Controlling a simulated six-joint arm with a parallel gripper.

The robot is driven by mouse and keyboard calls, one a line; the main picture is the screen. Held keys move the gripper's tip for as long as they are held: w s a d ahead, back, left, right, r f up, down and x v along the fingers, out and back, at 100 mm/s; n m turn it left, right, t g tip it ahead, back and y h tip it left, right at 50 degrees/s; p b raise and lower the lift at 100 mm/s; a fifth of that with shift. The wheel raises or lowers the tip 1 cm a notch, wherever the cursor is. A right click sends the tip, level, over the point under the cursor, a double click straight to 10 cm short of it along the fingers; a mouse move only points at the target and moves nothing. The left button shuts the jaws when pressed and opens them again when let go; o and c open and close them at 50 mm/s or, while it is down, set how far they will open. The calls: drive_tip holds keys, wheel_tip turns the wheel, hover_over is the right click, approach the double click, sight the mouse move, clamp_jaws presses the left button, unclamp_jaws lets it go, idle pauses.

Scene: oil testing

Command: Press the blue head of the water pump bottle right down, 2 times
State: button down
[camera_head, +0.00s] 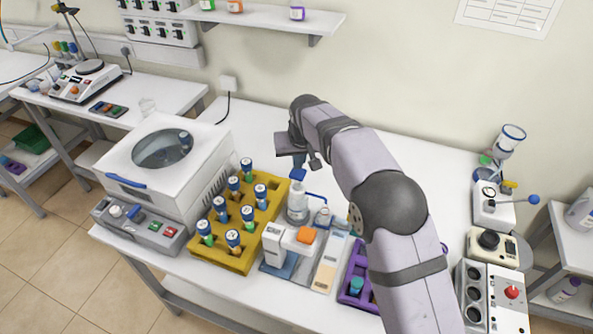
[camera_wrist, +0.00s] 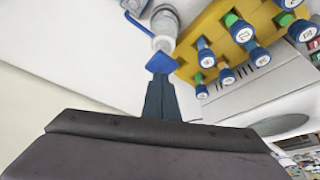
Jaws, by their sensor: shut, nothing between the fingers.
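The water pump bottle (camera_head: 297,205) stands upright on the table, just right of the yellow rack, with its blue head (camera_head: 299,175) on top. In the wrist view the bottle (camera_wrist: 165,27) and its blue head (camera_wrist: 161,61) show just beyond my fingertips. My gripper (camera_head: 301,163) is shut and empty, pointing down, with its tips at or just above the blue head. I cannot tell whether the tips touch the head.
The yellow rack (camera_head: 222,259) holds several blue-capped tubes left of the bottle. A white device with an orange top (camera_head: 307,235) stands in front, and a purple rack (camera_head: 346,289) to the right. A white centrifuge (camera_head: 199,150) is at left. The table behind the bottle is clear.

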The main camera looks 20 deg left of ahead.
drive_tip(key=shift+r+p, duration=1.05)
drive_tip(key=shift+r, duration=0.25)
drive_tip(key=shift+d, duration=0.1)
drive_tip(key=s+d+f+m+g+h+b, duration=0.15)
drive_tip(key=s+d, duration=0.25)
drive_tip(key=d, duration=0.8)
drive_tip(key=s+d+f+m+b, duration=0.15)
drive_tip(key=s+d, duration=0.25)
drive_tip(key=d, duration=0.9)
drive_tip(key=s+d+f+m+g, duration=0.1)
drive_tip(key=s+d+f, duration=0.1)
drive_tip(key=s+d, duration=0.4)
drive_tip(key=s+d+f+m+g+b, duration=0.1)
drive_tip(key=s+d, duration=0.6)
drive_tip(key=s, duration=0.8)
wheel_tip(320, 180, down, 2)
drive_tip(key=shift+s+f+m+h, duration=0.1)
drive_tip(key=shift+s+m+h, duration=0.25)
drive_tip(key=shift+m, duration=0.15)
